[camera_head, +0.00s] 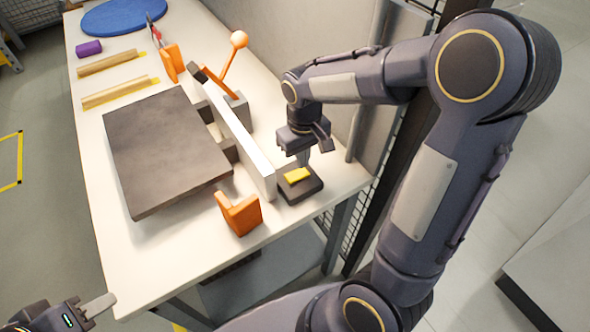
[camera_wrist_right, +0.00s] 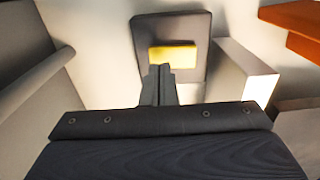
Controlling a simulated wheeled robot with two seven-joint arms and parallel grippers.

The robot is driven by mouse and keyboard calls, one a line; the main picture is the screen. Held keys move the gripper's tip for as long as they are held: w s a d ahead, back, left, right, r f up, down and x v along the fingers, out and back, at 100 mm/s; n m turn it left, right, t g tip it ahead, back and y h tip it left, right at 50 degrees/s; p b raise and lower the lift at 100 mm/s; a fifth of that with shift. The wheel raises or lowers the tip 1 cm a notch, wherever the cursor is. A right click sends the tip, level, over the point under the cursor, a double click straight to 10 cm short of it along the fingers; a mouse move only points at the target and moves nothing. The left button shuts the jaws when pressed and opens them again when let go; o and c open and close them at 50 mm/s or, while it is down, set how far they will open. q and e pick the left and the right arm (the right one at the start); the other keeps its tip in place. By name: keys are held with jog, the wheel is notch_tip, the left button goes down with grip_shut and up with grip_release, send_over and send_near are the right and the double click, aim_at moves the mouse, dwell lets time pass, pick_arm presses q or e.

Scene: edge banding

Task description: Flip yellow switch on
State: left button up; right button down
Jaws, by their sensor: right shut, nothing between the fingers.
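The yellow switch (camera_head: 297,175) sits on a dark base (camera_head: 301,190) near the front right corner of the white table. In the right wrist view the yellow switch (camera_wrist_right: 173,57) lies on its dark base (camera_wrist_right: 172,22) just beyond my fingertips. My right gripper (camera_head: 303,162) points down right above and behind the switch, with its fingers shut and empty. Its fingers (camera_wrist_right: 159,72) look close to the switch's near edge; I cannot tell whether they touch it. My left gripper (camera_head: 100,304) is at the bottom left, away from the switch; its jaw opening is unclear.
A white fence (camera_head: 240,150) stands just left of the switch, beside a dark plate (camera_head: 165,150). An orange bracket (camera_head: 240,213) stands in front, and an orange lever (camera_head: 233,55) behind. A grey wall panel (camera_head: 320,30) borders the table's right side.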

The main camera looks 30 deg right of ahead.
aim_at(304, 173)
notch_tip(304, 173, up, 4)
jog(key=p, duration=0.3)
jog(key=shift+r, duration=0.25)
dwell(0.3)
jog(key=s+a+r+m+t+y, duration=0.1)
jog(key=s+a+r+t+y, duration=0.1)
jog(key=s, duration=0.6)
jog(key=s+a+r+m+t+y, duration=0.1)
jog(key=s+a+r+t, duration=0.1)
jog(key=s+r, duration=0.3)
jog(key=s+t, duration=0.1)
jog(key=s, duration=0.3)
jog(key=shift+m+t+y, duration=0.3)
jog(key=shift+m+y, duration=0.1)
